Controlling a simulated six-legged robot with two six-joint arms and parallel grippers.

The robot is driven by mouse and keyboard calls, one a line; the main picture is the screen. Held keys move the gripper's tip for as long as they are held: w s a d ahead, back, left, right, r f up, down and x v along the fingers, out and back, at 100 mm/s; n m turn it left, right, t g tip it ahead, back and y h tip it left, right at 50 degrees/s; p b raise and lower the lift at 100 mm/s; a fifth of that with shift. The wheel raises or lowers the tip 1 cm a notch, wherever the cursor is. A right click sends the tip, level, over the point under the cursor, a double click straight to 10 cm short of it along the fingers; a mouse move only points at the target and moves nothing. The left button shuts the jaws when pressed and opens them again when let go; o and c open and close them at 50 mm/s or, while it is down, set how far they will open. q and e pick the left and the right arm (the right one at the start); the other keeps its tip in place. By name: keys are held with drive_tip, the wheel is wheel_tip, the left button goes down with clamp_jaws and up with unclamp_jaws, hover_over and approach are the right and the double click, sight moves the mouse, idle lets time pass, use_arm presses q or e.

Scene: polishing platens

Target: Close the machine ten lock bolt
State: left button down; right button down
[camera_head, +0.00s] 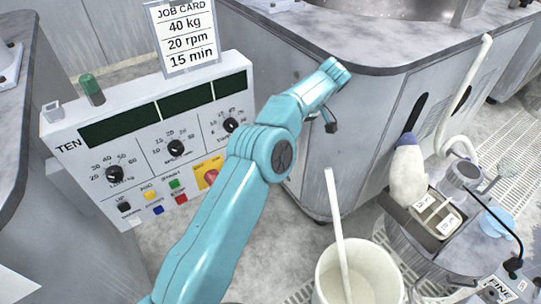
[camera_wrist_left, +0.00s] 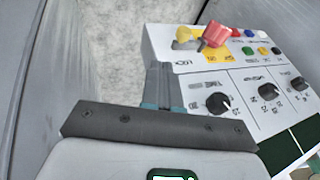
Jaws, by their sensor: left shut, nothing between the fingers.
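The white machine ten control panel (camera_head: 150,122) stands at the left in the head view, marked TEN. A red knob (camera_head: 210,176) on a yellow plate sits at its lower right, partly covered by my arm. In the left wrist view the panel is upside down. There the red knob (camera_wrist_left: 215,34) stands out from the panel beside a yellow part (camera_wrist_left: 186,38). I cannot tell whether this is the lock bolt. My left gripper (camera_wrist_left: 163,84) is shut and empty, in front of the panel's edge near a dial. My arm hides its fingertips in the head view.
A job card (camera_head: 184,35) stands above the panel, and a green cylinder (camera_head: 91,89) is on its top. A grey machine cabinet (camera_head: 345,150) stands behind my arm. A white bucket (camera_head: 337,270) with a stick and a cluttered stand (camera_head: 435,258) are at the lower right.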

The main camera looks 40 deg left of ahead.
use_arm(q)
drive_tip(key=s+b+x, duration=0.2)
drive_tip(key=b+x, duration=0.2)
drive_tip(key=x, duration=0.8)
drive_tip(key=shift+s+a, duration=0.2)
drive_tip(key=shift+s, duration=0.3)
